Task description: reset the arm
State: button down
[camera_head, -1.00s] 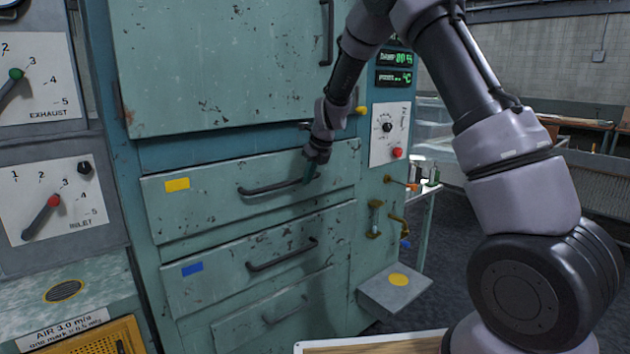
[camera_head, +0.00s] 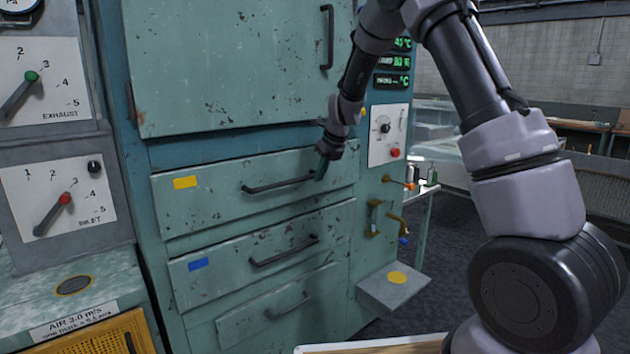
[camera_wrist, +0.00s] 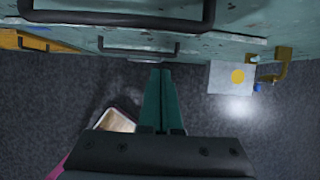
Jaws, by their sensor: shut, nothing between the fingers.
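My gripper (camera_head: 321,172) is shut and empty. In the head view it hangs just in front of the right end of the upper drawer handle (camera_head: 278,185) on the teal cabinet. I cannot tell whether it touches the handle. In the wrist view my gripper's green fingers (camera_wrist: 158,82) lie together over the dark floor, with drawer handles across the top of the picture. In the head view my arm reaches in from the right, bent over at the top.
The yellow-marked drawer (camera_head: 222,198) and blue-marked drawer (camera_head: 212,272) look closed. A grey step with a yellow disc (camera_head: 397,278) juts out at the cabinet's lower right. Brass valves (camera_head: 376,217) stick out above it. A lever panel (camera_head: 62,201) stands at left.

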jog(key=s+d+r+n+t, duration=0.1)
jog(key=s+d+r+n, duration=0.45)
jog(key=s+r, duration=0.4)
jog(key=s+d+r+n, duration=0.5)
jog(key=s+r+n, duration=0.1)
jog(key=s+r, duration=0.35)
jog(key=s+d+n+t, duration=0.1)
jog(key=s+d+n, duration=0.1)
jog(key=s+n, duration=0.5)
jog(key=s+d+r+n+h, duration=0.1)
jog(key=s+d+n, duration=0.2)
jog(key=s+n, duration=0.3)
jog(key=s, duration=0.5)
jog(key=shift+r+n+t, duration=0.2)
jog(key=shift+n+t, duration=0.15)
jog(key=shift+t, duration=0.05)
